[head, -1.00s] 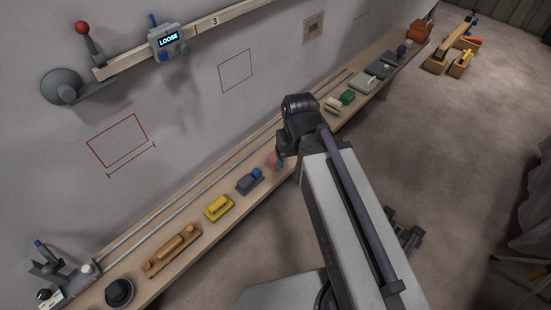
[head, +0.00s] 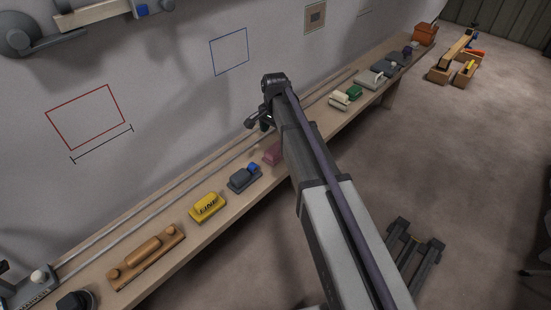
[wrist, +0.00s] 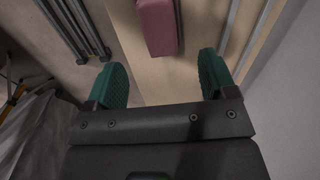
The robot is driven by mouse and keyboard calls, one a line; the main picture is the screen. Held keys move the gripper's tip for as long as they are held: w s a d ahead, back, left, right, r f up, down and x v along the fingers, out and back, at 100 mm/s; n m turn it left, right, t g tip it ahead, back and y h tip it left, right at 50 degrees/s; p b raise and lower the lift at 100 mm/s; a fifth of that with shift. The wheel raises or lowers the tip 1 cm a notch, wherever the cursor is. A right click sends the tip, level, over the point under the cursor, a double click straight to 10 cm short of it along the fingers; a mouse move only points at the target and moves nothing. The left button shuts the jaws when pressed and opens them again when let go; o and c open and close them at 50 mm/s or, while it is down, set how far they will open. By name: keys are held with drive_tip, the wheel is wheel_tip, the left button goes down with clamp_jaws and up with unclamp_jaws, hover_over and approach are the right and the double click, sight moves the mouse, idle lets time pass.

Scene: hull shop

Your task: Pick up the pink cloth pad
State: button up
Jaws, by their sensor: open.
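The pink cloth pad (head: 272,153) lies on the long wooden shelf, partly hidden behind my arm in the head view. In the wrist view the pink pad (wrist: 158,26) shows at the top centre, cut off by the frame edge. My gripper (wrist: 163,75) is open and empty, with two green fingertips apart. The pad lies ahead of the fingertips, roughly in line with the gap between them, and is not between them. In the head view my gripper (head: 264,125) is at the shelf, mostly hidden by my own wrist.
The shelf (head: 225,225) runs along the wall. Left of the pad are a grey block with a blue knob (head: 244,177), a yellow block (head: 207,207) and a wooden handled tool (head: 147,257). Green (head: 354,92) and grey items lie farther right. Rails (head: 150,220) run along the wall side.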

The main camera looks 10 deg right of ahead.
sight(276, 148)
wheel_tip(276, 148, down, 9)
drive_tip(key=b, duration=0.7)
drive_tip(key=shift+d, duration=0.1)
drive_tip(key=shift+r, duration=0.3)
drive_tip(key=c, duration=1)
